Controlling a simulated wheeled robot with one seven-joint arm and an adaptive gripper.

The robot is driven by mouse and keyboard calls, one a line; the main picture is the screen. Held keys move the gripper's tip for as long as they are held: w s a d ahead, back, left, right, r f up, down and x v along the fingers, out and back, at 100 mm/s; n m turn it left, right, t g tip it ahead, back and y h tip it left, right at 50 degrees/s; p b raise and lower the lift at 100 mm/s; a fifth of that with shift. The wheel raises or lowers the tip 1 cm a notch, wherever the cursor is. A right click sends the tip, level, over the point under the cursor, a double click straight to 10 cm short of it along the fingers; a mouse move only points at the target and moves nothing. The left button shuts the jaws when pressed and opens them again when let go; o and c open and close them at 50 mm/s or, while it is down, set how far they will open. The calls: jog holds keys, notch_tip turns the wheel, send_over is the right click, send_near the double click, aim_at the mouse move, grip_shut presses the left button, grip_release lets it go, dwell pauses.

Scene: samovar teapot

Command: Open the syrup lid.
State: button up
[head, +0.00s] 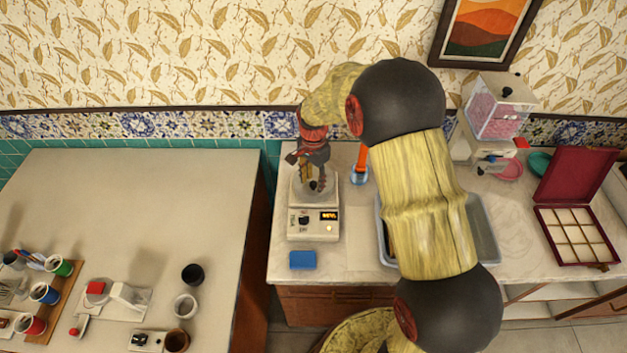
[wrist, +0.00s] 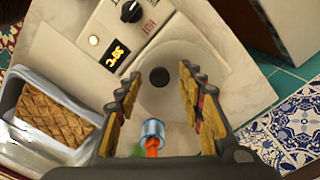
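The syrup pot (head: 301,192) is a pale, clear-looking vessel on a white warmer (head: 312,231) with a dark knob and a lit display. Its lid (wrist: 180,55) shows in the wrist view as a pale round disc with a black knob (wrist: 159,77) in the middle. The lid appears to lie flat on the pot. My gripper (head: 318,184) points down over the pot. In the wrist view my gripper (wrist: 160,74) is open, one finger on each side of the black knob, with a gap on both sides. In the head view the gripper partly hides the lid.
A blue-and-silver cup with an orange-handled tool (head: 361,160) stands right of the warmer. A grey tray (head: 486,230) is partly behind my arm; the wrist view shows a waffle-patterned block (wrist: 48,112) in it. A blue sponge (head: 302,260) lies in front. The tiled wall is close behind.

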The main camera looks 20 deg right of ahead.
jog(key=shift+c, duration=1.2)
jog(key=c, duration=0.7)
grip_shut()
